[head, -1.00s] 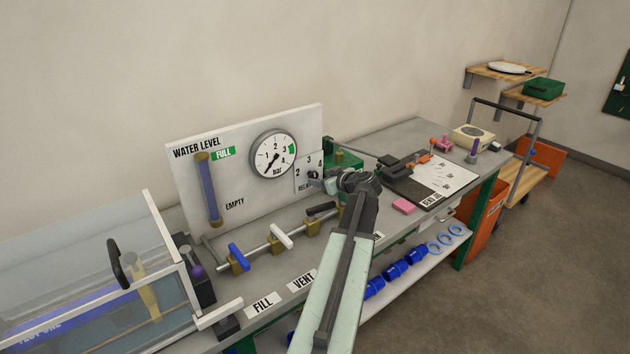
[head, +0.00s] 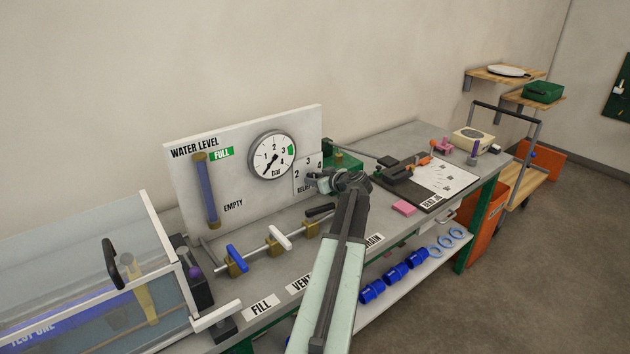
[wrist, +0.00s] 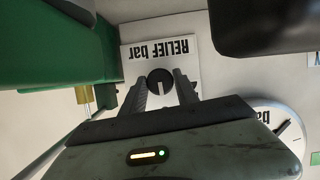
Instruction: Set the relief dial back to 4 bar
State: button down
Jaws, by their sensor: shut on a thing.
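The relief dial is a black round knob (wrist: 160,76) with a pale pointer mark, on a white plate lettered "RELIEF bar" (wrist: 178,48), upside down in the wrist view. My gripper (wrist: 160,84) has one finger on each side of the knob and is shut on it. The pale mark points down in the wrist view, toward the plate's numeral side; the numerals there are mostly hidden by my gripper. In the head view the plate (head: 301,177) shows 2, 3 and 4, while my gripper (head: 316,182) covers the knob.
A round pressure gauge (head: 271,155) sits left of the plate; its needle points lower left. Valves with blue (head: 237,257), white and black handles stand below the panel. A green box (head: 345,160) stands right behind my gripper. A pink block (head: 404,208) lies on the bench.

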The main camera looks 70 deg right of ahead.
jog(key=shift+w, duration=0.15)
jog(key=shift+d+m+t+y+b, duration=0.15)
jog(key=shift+m+t+y+b, duration=0.85)
jog(key=shift+m, duration=0.95)
jog(key=shift+d+m+t+y+b, duration=0.15)
jog(key=shift+m+t+y+b, duration=0.8)
jog(key=shift+m, duration=1)
jog(key=c, duration=0.9)
grip_release()
jog(key=shift+c, duration=0.2)
